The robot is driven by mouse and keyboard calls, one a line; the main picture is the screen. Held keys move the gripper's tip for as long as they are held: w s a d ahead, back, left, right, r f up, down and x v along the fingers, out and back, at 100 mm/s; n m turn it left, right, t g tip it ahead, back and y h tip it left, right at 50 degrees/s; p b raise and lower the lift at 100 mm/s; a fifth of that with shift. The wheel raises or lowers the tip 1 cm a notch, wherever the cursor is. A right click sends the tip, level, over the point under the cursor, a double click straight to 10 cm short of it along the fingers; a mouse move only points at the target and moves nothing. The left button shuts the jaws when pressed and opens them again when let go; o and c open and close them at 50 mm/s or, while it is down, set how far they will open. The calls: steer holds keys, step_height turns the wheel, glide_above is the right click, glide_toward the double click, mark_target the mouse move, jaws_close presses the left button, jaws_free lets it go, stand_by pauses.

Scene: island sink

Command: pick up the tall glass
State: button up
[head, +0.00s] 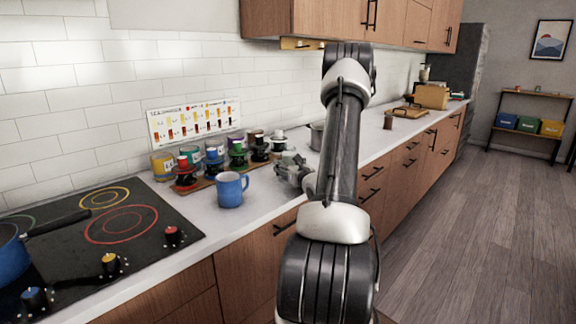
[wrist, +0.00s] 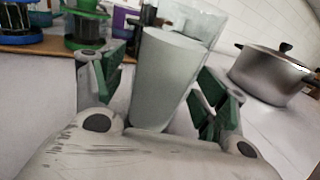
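The tall glass (wrist: 163,75) stands on the white counter in the wrist view. Its lower body looks pale and cloudy, and its upper part is clear. My gripper (wrist: 162,88) is open, with one green-padded finger on each side of the glass. A little space shows beside the glass, but I cannot tell whether either pad touches it. In the head view my gripper (head: 292,172) is low over the counter, right of the blue mug (head: 231,190). I cannot make out the glass in that view.
A lidded pot (wrist: 270,72) stands right of the glass. Coloured jars (wrist: 88,25) on a wooden board (wrist: 62,43) are to the left. A cooktop (head: 105,235) with a blue pan (head: 12,262) is at the near left. Upper cabinets (head: 300,18) overhang the counter.

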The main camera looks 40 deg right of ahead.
steer(key=c, duration=1)
steer(key=shift+r, duration=0.15)
